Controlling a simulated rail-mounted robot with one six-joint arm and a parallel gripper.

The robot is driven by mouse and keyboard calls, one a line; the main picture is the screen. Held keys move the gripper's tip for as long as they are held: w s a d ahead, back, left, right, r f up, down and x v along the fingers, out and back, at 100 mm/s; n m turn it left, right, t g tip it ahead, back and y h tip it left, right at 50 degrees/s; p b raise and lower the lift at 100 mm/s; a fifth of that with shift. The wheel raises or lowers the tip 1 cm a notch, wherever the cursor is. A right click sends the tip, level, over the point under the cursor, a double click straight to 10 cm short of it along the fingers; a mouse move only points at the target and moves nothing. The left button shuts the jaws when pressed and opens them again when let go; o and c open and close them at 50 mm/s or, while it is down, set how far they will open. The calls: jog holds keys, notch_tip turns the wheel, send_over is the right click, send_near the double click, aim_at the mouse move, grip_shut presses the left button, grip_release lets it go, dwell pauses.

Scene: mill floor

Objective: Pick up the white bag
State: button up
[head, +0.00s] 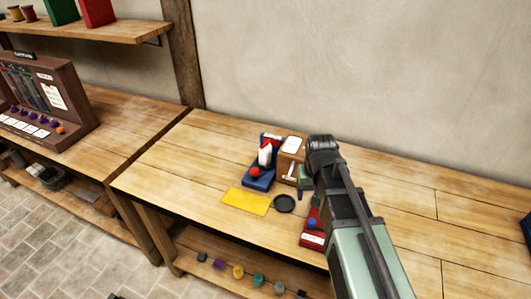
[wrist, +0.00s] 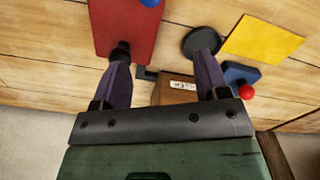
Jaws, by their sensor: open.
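The white bag (head: 265,155) stands upright at the blue stand (head: 258,180) with a red knob, left of the middle of the bench. It looks small, with red at its top, and its lower part is partly hidden by the knob. The wrist view does not show the bag. My gripper (wrist: 163,45) is open, with two dark fingers apart and nothing held between them.
A brown box (head: 291,147) with a white label stands just right of the bag. A yellow mat (head: 246,201), a black disc (head: 284,204) and a red box (head: 312,236) with a blue button lie in front. A wall is behind.

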jog(key=w+a+r+m+p, duration=0.1)
jog(key=w+a+r, duration=0.1)
jog(key=w+a, duration=0.55)
jog(key=w+a+r+m+p, duration=0.15)
jog(key=w+a, duration=0.35)
jog(key=w, duration=0.6)
jog(key=m, duration=0.4)
send_over(265, 148)
jog(key=w, duration=0.1)
jog(key=shift+a+n, duration=0.25)
jog(key=shift+a, duration=0.1)
jog(key=shift+s+d+r+m, duration=0.15)
jog(key=shift+s+d+m, duration=0.15)
jog(key=shift+s+m, duration=0.2)
notch_tip(265, 148, down, 11)
jog(key=b, duration=1.1)
jog(key=shift+d+b, duration=0.1)
jog(key=shift+b, duration=0.25)
jog(key=shift+r, duration=0.1)
jog(key=c, duration=1.1)
notch_tip(265, 148, up, 20)
jog(key=p, duration=2.1)
jog(key=shift+r, duration=0.2)
